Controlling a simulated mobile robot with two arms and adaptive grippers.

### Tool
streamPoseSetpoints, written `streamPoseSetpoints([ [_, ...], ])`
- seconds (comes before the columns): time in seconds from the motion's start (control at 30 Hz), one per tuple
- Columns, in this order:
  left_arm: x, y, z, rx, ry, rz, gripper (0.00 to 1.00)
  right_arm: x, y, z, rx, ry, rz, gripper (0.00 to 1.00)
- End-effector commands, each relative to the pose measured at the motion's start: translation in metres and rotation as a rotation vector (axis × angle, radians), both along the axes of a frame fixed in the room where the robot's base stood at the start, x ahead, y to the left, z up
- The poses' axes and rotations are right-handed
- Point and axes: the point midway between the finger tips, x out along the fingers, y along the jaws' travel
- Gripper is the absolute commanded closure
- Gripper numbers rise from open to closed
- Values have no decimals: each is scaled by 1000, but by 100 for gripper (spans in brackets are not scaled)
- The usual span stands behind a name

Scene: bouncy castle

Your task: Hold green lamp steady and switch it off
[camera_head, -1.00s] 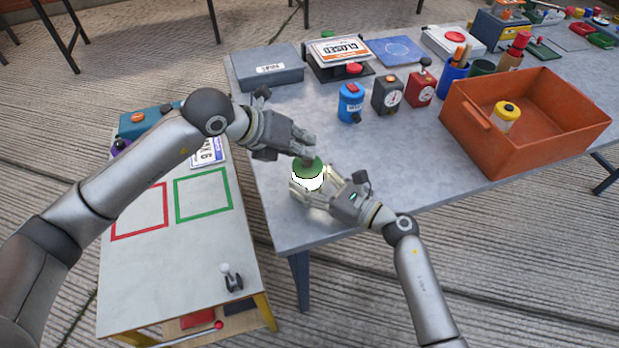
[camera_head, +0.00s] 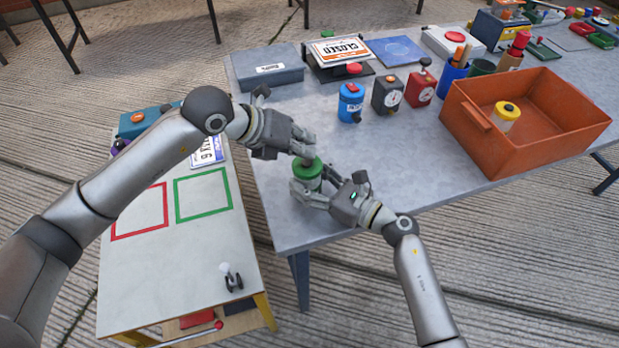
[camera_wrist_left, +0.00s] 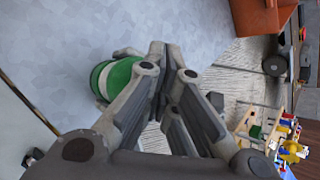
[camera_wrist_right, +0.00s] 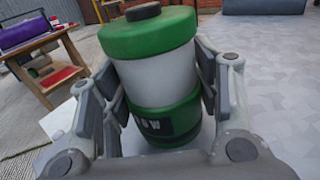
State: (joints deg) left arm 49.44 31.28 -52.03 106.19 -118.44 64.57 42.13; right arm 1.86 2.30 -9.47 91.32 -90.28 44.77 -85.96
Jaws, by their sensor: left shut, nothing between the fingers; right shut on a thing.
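The green lamp (camera_head: 309,172) stands upright near the front left corner of the grey table; its white middle is unlit. In the right wrist view the lamp (camera_wrist_right: 158,70) shows a green cap with a dark button on top, a pale body and a green base with a dark label. My right gripper (camera_head: 312,190) is shut around the lamp's body from the right. My left gripper (camera_head: 306,157) is shut and empty, its fingertips at the lamp's top; whether they touch the button I cannot tell. In the left wrist view the lamp (camera_wrist_left: 115,78) is partly hidden behind the fingers.
An orange bin (camera_head: 560,135) holding a yellow-topped lamp (camera_head: 506,113) stands to the right. A blue canister (camera_head: 351,103), timers and a grey box (camera_head: 268,70) stand behind. A lower side table (camera_head: 190,255) with red and green outlined squares is at left.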

Motion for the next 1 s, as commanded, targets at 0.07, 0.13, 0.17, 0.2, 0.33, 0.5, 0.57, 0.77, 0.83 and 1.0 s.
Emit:
streamPoseSetpoints([
  [0.07,0,0,1,0,1,-1,100,0,0,0,1,1,1,78],
  [0.13,0,0,1,0,1,-1,100,0,0,0,1,1,1,78],
  [0.17,0,0,1,0,1,-1,100,0,0,0,1,1,1,78],
  [0.2,0,0,1,0,1,-1,100,0,0,0,1,1,0,78],
  [0.33,0,0,5,-1,-1,-1,100,0,0,0,1,1,0,78],
  [0.5,0,0,22,-1,-3,-1,100,0,0,0,1,1,0,78],
  [0.57,0,0,27,0,-1,0,100,0,0,0,1,1,0,78],
  [0.77,0,0,48,-1,-2,-1,100,0,0,0,1,1,0,78],
  [0.83,0,0,54,-1,-3,-1,100,0,0,0,1,1,0,78],
  [1.0,0,0,61,0,1,-1,100,0,0,0,1,1,0,78],
])
